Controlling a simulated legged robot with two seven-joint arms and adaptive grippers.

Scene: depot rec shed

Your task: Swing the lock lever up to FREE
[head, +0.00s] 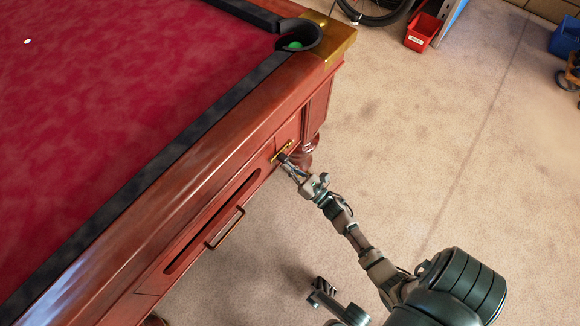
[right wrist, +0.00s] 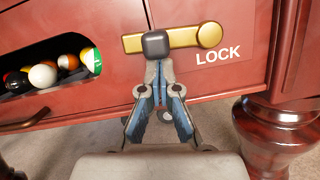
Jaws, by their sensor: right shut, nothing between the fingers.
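The lock lever (right wrist: 188,38) is a brass bar with a round boss at its right end and a dark square block (right wrist: 156,44) left of its middle. It lies nearly level on the red wooden table side, above the white word LOCK (right wrist: 218,57). No FREE marking is legible. In the head view the lever (head: 282,151) is small and partly behind my gripper. My right gripper (right wrist: 159,66) is shut and empty, its tips just below the dark block; I cannot tell if they touch it. It also shows in the head view (head: 285,160). My left gripper is not identifiable.
The pool table (head: 110,100) fills the left, with a ball in its corner pocket (head: 298,38). An opening left of the lever holds several balls (right wrist: 44,76). A table leg (right wrist: 275,135) stands lower right.

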